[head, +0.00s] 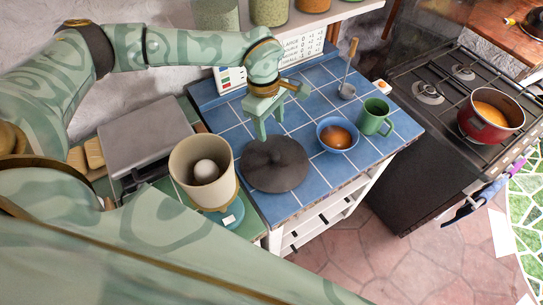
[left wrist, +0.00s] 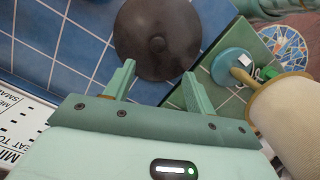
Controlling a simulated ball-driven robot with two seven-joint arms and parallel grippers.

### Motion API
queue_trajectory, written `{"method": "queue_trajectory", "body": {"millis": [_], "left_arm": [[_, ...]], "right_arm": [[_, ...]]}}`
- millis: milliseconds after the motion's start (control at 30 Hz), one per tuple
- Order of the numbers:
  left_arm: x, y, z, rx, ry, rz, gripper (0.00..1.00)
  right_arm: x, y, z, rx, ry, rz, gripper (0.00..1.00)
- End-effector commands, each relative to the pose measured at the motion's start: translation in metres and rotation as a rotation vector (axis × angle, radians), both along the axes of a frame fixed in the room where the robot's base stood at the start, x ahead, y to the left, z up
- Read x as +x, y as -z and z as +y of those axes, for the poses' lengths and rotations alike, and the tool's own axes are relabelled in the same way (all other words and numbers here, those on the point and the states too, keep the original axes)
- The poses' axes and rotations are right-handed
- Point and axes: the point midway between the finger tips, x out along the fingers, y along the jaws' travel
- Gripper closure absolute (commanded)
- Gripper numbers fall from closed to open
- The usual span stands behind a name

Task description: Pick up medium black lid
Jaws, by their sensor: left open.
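The medium black lid (head: 274,165) lies flat on the blue tiled counter in the head view. My left gripper (head: 269,133) is open and empty, pointing down above the lid's far edge. In the left wrist view my left gripper (left wrist: 160,88) has its two fingers apart on either side of the lid's near part, and I cannot tell any touch. My right gripper is not in view.
A cream cylinder (head: 183,162) with a white ball inside stands left of the lid. A blue bowl (head: 322,127) with brown contents and a green mug (head: 375,117) stand to the right. A ladle (head: 347,90) is behind them. A red pot (head: 490,120) sits on the stove.

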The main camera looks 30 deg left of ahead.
Motion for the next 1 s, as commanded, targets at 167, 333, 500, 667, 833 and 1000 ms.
{"method": "queue_trajectory", "body": {"millis": [167,333,500,667,833,1000], "left_arm": [[-0.002,0.045,-0.005,0.0,-0.002,0.003,0.45],[-0.001,0.067,-0.008,-0.001,-0.002,0.001,0.45],[-0.001,0.082,-0.009,0.0,-0.002,0.003,0.45],[0.001,0.11,-0.01,-0.001,-0.002,0.002,0.45],[0.0,0.123,-0.012,-0.001,-0.002,0.0,0.45],[0.001,0.123,-0.012,0.0,-0.001,-0.001,0.45]], "right_arm": [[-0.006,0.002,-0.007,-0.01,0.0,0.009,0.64],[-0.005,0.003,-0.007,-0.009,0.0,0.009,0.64],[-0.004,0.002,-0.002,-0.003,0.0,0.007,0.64],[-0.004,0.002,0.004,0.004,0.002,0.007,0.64],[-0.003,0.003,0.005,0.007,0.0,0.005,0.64],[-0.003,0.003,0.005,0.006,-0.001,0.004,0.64]]}}
